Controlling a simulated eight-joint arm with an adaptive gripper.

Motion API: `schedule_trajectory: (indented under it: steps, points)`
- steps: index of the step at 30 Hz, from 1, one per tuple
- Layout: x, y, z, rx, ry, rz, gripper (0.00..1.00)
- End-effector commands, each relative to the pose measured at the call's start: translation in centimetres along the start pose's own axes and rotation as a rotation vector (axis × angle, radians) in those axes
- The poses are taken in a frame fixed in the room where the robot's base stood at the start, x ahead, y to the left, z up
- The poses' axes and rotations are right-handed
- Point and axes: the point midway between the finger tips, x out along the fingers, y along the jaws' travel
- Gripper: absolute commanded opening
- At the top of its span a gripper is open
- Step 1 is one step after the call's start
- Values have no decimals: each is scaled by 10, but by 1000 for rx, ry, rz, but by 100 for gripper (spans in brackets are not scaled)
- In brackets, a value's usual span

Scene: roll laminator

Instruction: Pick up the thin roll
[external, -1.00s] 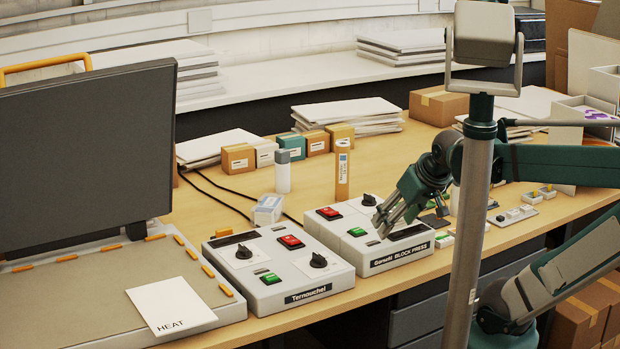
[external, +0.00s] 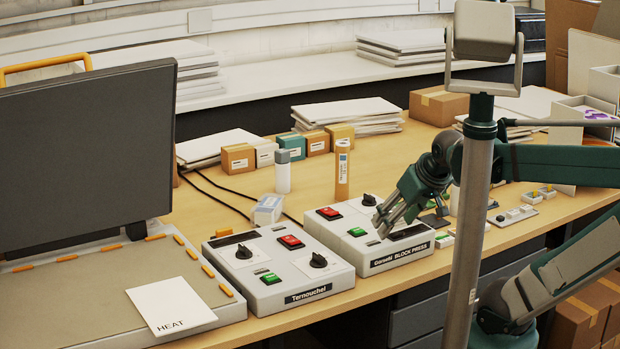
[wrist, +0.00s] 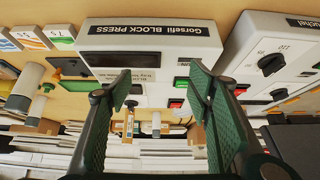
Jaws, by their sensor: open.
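My gripper (external: 383,222) hangs over the Gorsefil block press (external: 385,262), fingers pointing down and left, open and empty. In the wrist view its two green fingers (wrist: 160,88) stand apart with nothing between them. At the left of that view two pale rolls stand side by side: a thick roll (wrist: 24,86) and a thinner roll (wrist: 39,107). Both are off to the side of my fingers, not touched. In the external view a pale upright piece (external: 455,201) shows beside the grey post, which hides most of that spot.
The press stands beside the Ternouchel control box (external: 283,272). An orange-brown cylinder (external: 342,172) and a white bottle with grey cap (external: 283,174) stand behind them. Small cartons (external: 238,159) and sheet stacks line the back. Small labelled cards (wrist: 28,38) lie near the rolls.

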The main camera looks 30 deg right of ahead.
Motion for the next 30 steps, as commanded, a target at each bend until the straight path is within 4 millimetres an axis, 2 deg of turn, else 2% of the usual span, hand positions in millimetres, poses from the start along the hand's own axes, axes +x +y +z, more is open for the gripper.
schedule_trajectory:
  steps: [30]
  points:
    - [1, 3, -4, 1, -4, -1, 47]
